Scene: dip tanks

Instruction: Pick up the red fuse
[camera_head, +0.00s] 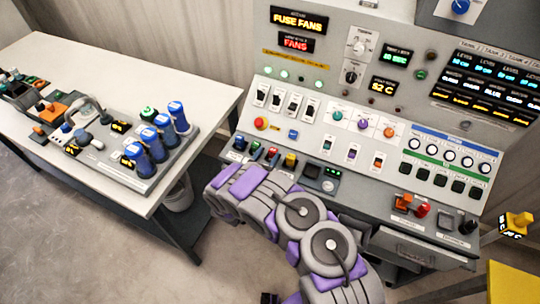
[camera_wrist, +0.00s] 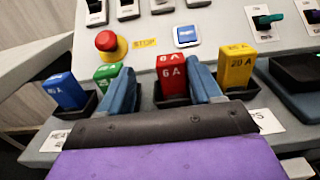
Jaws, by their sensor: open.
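The red fuse (camera_wrist: 172,75), marked 6 A, stands upright in a dark socket in the wrist view. It also shows in the head view (camera_head: 272,152), on the console's front ledge. My gripper (camera_wrist: 160,78) is open, with one blue-grey finger on each side of the red fuse in the picture. The fuse appears nearer the right finger; I cannot tell whether they touch. In the head view my arm reaches to the ledge, and the fingers cannot be made out.
A green fuse (camera_wrist: 108,74) and a blue fuse (camera_wrist: 65,90) stand to the left, the green one close by my left finger. A yellow fuse (camera_wrist: 237,66) stands to the right. A red stop button (camera_wrist: 106,41) and a blue button (camera_wrist: 186,36) are behind.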

